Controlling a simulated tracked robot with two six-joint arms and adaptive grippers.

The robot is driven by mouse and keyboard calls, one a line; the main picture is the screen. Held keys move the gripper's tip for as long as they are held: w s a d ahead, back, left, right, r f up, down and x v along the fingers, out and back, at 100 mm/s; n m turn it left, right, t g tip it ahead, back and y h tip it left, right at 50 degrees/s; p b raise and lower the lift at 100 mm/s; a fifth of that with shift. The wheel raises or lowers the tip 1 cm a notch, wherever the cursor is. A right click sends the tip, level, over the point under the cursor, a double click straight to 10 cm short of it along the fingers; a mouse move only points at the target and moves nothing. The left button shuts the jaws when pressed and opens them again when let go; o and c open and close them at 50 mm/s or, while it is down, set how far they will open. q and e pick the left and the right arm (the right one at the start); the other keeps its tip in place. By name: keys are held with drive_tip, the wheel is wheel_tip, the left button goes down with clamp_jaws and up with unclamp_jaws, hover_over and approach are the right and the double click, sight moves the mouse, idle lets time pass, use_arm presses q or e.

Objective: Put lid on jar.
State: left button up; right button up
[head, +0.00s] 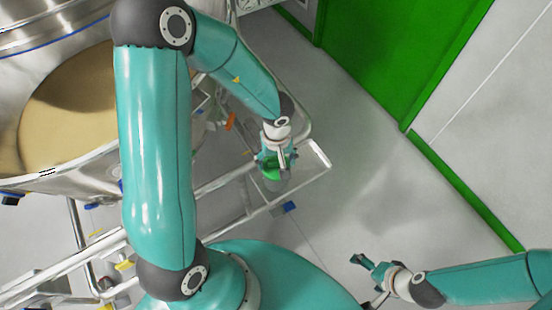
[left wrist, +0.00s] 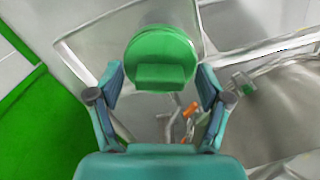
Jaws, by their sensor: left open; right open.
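A green round lid (head: 271,173) with a block-shaped handle shows just below my left gripper (head: 279,160) in the head view. In the left wrist view the lid (left wrist: 160,55) lies just beyond and between the open fingertips of my left gripper (left wrist: 158,80), with no finger visibly closed on it. A greyish, see-through shape that looks like the jar (head: 272,186) is under the lid. Whether the lid sits fully on it is hard to tell. My right gripper (head: 370,266) is open and empty at lower right, far from the lid.
A metal rail frame (head: 318,160) runs around the lid's place. A large steel vessel (head: 70,120) stands at left. A green door (head: 400,50) is at the back. Open grey floor (head: 370,180) lies to the right.

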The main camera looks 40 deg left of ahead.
sight(277, 161)
use_arm(q)
wheel_tip(277, 161, up, 12)
idle(0.6)
